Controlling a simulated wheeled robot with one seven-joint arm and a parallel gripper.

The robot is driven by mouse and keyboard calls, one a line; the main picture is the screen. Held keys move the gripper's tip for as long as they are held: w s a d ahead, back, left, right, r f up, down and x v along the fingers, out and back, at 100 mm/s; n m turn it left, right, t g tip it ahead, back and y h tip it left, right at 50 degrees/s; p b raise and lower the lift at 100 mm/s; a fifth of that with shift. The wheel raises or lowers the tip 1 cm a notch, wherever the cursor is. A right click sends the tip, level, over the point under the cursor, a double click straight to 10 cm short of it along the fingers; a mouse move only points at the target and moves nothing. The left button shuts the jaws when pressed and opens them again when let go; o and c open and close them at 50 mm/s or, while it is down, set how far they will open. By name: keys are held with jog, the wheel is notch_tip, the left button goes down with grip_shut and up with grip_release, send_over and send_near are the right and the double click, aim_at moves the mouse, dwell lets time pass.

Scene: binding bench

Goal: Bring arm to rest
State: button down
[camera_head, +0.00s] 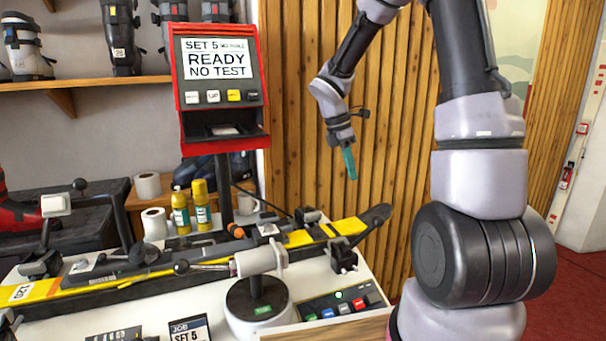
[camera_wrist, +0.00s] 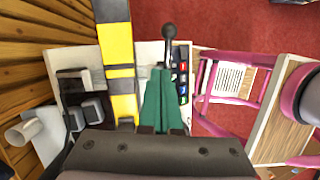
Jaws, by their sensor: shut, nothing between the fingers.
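My gripper (camera_head: 349,163) hangs in the air above the right end of the bench, in front of the slatted wood wall, pointing down. Its green fingers are together with nothing between them. In the wrist view my gripper (camera_wrist: 161,75) points over the bench, beside the yellow and black ski (camera_wrist: 118,45). My arm reaches up from its base at the right of the head view and bends over to the gripper. The gripper is apart from everything on the bench.
A red test stand (camera_head: 218,85) reads "SET 5 READY NO TEST". A ski (camera_head: 60,287) lies clamped along the bench. Yellow bottles (camera_head: 180,212) and paper rolls (camera_head: 154,224) stand behind it. A button panel (camera_head: 340,303) is at the front right. A pink-framed rack (camera_wrist: 237,85) shows in the wrist view.

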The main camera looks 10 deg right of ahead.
jog(key=s+a+r+m+t+y, duration=0.2)
jog(key=s+r+m+t, duration=0.2)
jog(key=s+r+m, duration=0.5)
jog(key=s+a+r+m+t+y, duration=0.2)
jog(key=s+r+m+t+y, duration=0.1)
jog(key=s+r+m, duration=0.6)
jog(key=shift+s+a+r+m+t, duration=0.15)
jog(key=shift+s+a+m+t, duration=0.25)
jog(key=shift+s+m, duration=1.35)
jog(key=shift+w+d+m, duration=0.1)
jog(key=shift+w+m, duration=0.55)
jog(key=shift+w, duration=0.05)
